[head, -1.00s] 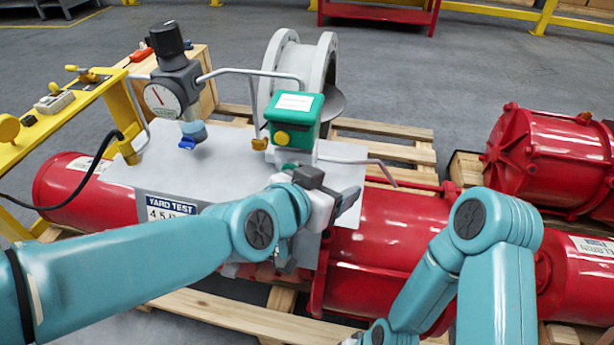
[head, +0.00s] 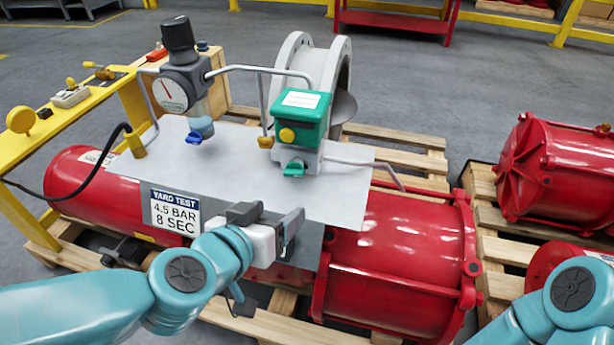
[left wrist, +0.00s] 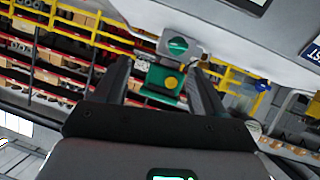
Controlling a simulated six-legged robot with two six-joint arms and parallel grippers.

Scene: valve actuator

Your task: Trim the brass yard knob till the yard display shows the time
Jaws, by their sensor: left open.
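A small brass-coloured knob (head: 265,142) sits on a pipe at the left of the green box (head: 300,112). The box has a yellow button (head: 287,135) on its front and a green knob (head: 294,169) below it. I cannot tell which part is the yard knob, and no display showing a time is readable. My left gripper (head: 268,222) is open and empty, in front of the grey plate's edge, below and apart from the box. In the left wrist view, the green box (left wrist: 158,82) and green knob (left wrist: 178,45) appear between the open fingers. My right gripper is out of view.
A dial gauge (head: 170,95) with a black top knob stands left of the box. A sign (head: 175,212) reads YARD TEST, 4.5 BAR, 8 SEC. Bent pipes cross the grey plate (head: 240,190). A red cylinder (head: 400,250) lies on the pallet. A yellow stand (head: 60,125) is at left.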

